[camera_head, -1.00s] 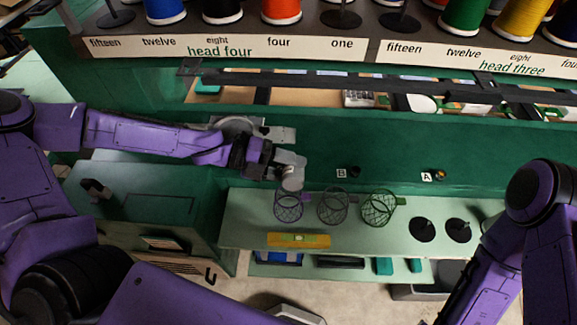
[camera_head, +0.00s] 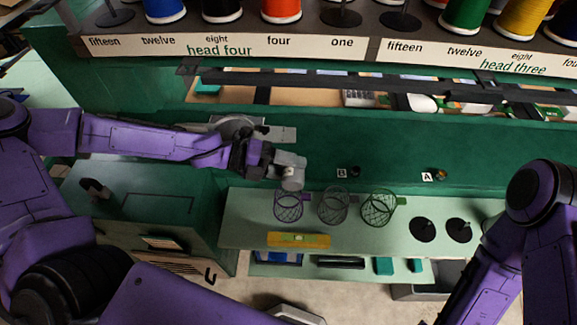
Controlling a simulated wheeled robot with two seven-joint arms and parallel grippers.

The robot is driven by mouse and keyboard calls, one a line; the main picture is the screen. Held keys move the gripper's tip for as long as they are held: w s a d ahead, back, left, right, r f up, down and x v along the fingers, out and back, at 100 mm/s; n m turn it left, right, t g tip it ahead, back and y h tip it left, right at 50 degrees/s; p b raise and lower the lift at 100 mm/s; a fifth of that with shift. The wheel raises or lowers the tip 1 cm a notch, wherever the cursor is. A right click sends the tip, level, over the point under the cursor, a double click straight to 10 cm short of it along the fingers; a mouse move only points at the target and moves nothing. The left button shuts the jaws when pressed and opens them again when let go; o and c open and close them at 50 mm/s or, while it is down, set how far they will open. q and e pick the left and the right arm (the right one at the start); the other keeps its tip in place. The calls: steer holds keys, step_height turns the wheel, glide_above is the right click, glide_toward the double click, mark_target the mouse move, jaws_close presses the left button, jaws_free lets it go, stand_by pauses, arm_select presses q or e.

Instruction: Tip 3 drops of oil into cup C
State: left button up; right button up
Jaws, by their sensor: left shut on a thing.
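My left gripper (camera_head: 273,164) reaches in from the left in front of the green wall. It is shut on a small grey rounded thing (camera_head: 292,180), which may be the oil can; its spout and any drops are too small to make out. Two small dark cups sit on the wall: one by label B (camera_head: 355,171) and one by label A (camera_head: 440,174), both right of the gripper. Cup C and its label do not show; the gripper may hide them. My right arm is at the right edge, its gripper out of view.
Below the gripper a pale green shelf (camera_head: 400,240) holds purple, grey and green wire baskets (camera_head: 335,207), a yellow level (camera_head: 298,240) and two black spindle discs (camera_head: 423,230). Thread spools (camera_head: 281,10) stand on the ledge above. The wall between B and A is clear.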

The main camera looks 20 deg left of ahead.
arm_select(q)
steer(key=shift+f+m+t+b, duration=0.15)
steer(key=shift+m+t+b, duration=0.45)
steer(key=shift+m, duration=0.4)
steer(key=shift+r+m+t, duration=0.6)
steer(key=shift+r+m, duration=0.05)
steer(key=shift+m, duration=0.45)
step_height(320, 180, up, 2)
steer(key=m+t+b, duration=0.1)
steer(key=m+b, duration=0.1)
steer(key=m, duration=0.1)
steer(key=shift+t+b, duration=0.3)
steer(key=shift+s+r+m, duration=0.1)
steer(key=shift+r+m, duration=0.25)
steer(key=shift+m, duration=0.25)
steer(key=shift+r, duration=0.15)
